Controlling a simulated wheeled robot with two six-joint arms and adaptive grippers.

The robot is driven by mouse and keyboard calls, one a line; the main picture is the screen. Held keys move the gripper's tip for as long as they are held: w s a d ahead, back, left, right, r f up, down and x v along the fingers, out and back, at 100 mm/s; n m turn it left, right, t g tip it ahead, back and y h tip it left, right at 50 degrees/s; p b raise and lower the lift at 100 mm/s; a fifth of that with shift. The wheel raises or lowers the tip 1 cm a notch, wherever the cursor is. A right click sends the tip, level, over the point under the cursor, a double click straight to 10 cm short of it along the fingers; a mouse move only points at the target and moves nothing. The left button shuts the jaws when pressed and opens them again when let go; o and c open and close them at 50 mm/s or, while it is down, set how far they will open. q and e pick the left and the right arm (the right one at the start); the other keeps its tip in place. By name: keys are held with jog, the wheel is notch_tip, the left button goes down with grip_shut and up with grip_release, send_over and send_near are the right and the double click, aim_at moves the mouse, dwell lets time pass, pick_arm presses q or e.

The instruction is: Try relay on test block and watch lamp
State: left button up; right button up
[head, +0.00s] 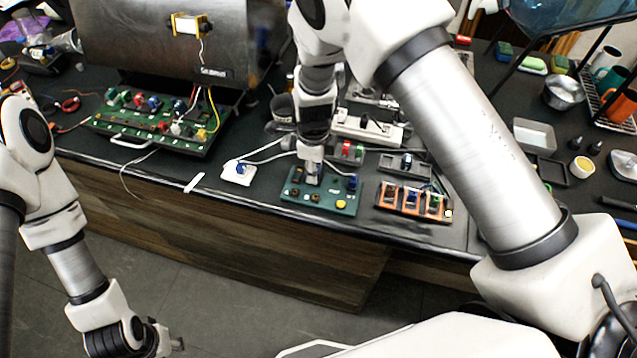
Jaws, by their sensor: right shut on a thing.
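The green test block (318,205) lies near the front edge of the bench, with blue parts on top and a yellow lamp (341,204) at its front right. I cannot tell whether the lamp is lit. My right gripper (312,178) points down onto the middle of the block, shut on a small part taken as the relay. The fingers hide most of that part, and I cannot tell if it is fully seated. My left gripper (178,344) hangs low at the bottom left, away from the bench. Its jaws are too small to read.
An orange rack (412,203) with several small parts lies right of the block. A white switch box (238,173) with a cable is left of it. The opened brewer (165,40) with its green board (160,122) stands at the back left. My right arm covers much of the bench's right side.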

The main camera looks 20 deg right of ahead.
dwell(0.5)
jog(key=shift+r+p, duration=1.95)
jog(key=shift+r, duration=0.6)
